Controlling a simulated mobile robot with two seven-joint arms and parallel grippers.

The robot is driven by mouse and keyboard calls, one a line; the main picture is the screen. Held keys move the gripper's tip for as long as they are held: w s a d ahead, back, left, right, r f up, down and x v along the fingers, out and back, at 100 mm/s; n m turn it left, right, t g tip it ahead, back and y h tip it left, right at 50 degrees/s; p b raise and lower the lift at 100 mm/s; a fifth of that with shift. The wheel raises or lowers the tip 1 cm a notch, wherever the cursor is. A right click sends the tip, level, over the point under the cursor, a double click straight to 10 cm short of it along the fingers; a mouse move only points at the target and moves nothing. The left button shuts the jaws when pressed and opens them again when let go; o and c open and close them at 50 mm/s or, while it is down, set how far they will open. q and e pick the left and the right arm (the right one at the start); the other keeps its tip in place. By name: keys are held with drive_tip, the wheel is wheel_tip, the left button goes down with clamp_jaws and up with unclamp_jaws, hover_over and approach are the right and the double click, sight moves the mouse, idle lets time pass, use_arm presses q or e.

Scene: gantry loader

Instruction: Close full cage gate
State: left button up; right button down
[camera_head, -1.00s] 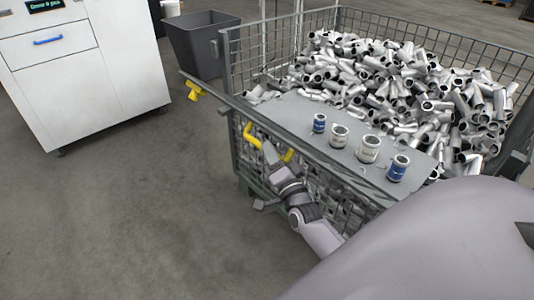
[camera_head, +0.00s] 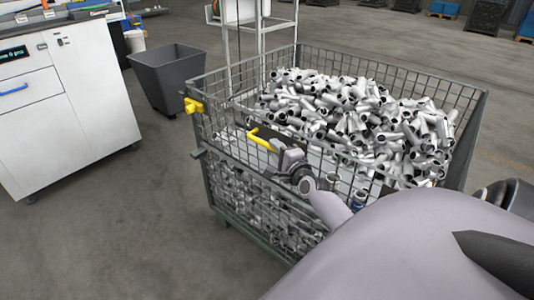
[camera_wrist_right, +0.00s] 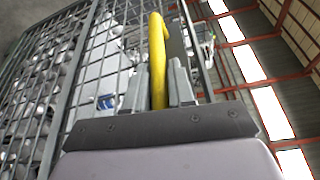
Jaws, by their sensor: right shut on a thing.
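The full cage (camera_head: 478,110) is a grey wire-mesh box heaped with metal pipe pieces (camera_head: 340,105). Its gate (camera_head: 225,140) is the upper mesh panel on the near side and now stands about upright. Whether it is fully flush with the posts I cannot tell. A yellow latch (camera_head: 194,106) sits at its left end. My right gripper (camera_head: 280,148) is shut on the yellow handle (camera_head: 262,139) of the gate. In the right wrist view, the handle (camera_wrist_right: 158,45) rises between both fingers. My left gripper is not in view.
A white cabinet (camera_head: 75,120) with a blue handle stands at the left. A dark grey bin (camera_head: 168,80) is between it and the cage. A white frame rack (camera_head: 262,40) stands behind the cage. The floor in front at the left is clear.

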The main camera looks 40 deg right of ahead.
drive_tip(key=shift+w+d+r+m, duration=0.1)
drive_tip(key=shift+d+r+m, duration=0.15)
drive_tip(key=shift+d, duration=0.25)
drive_tip(key=shift+w+d+r+m, duration=0.15)
drive_tip(key=shift+d+r, duration=0.15)
drive_tip(key=shift+d, duration=0.2)
drive_tip(key=shift+s, duration=0.15)
drive_tip(key=c, duration=1.1)
unclamp_jaws()
drive_tip(key=shift+d, duration=0.1)
drive_tip(key=shift+o, duration=0.2)
drive_tip(key=shift+f, duration=0.15)
drive_tip(key=p+v, duration=0.1)
drive_tip(key=v, duration=0.6)
